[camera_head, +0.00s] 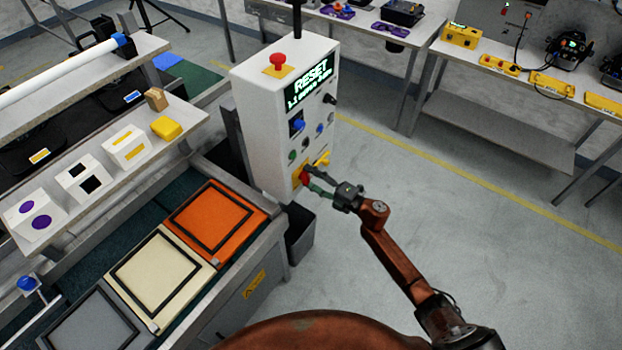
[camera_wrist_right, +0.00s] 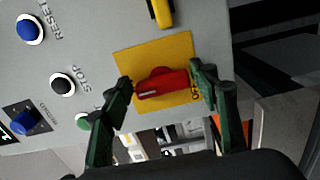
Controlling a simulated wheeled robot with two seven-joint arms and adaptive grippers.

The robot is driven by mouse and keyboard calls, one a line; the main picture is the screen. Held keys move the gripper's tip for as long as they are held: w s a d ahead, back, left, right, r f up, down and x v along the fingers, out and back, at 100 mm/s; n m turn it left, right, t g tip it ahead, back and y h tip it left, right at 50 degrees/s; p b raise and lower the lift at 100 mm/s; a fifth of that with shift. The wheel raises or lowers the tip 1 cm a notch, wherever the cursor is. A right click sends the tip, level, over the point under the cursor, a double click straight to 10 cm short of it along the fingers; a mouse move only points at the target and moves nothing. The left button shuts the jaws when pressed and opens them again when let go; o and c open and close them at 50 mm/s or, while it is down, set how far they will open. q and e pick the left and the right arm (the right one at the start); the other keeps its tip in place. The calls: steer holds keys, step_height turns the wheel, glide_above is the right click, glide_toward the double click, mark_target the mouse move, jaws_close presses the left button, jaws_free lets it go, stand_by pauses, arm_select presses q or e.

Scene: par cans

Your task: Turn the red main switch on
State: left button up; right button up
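The red main switch (camera_head: 304,177) is a bar-shaped knob on a yellow plate, low on the front of the white control cabinet (camera_head: 262,118). In the right wrist view the red switch (camera_wrist_right: 162,83) lies nearly level across its yellow plate (camera_wrist_right: 185,48). My right gripper (camera_head: 310,180) is at the switch. In the wrist view its green fingers (camera_wrist_right: 163,82) stand one at each end of the knob, parted, with little or no gap; contact is not clear. My left gripper is out of view.
A red mushroom button (camera_head: 278,61) tops the cabinet. A yellow handle (camera_wrist_right: 161,12) and blue (camera_wrist_right: 29,28), black (camera_wrist_right: 62,83) and green buttons are near the switch. A bench with coloured panels (camera_head: 215,217) stands left. The floor to the right is clear.

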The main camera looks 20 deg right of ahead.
steer(key=shift+o, duration=1)
steer(key=shift+s+d+f, duration=0.1)
steer(key=shift+s+d, duration=0.1)
steer(key=shift+s, duration=0.2)
steer(key=v, duration=1.1)
steer(key=shift+d, duration=0.1)
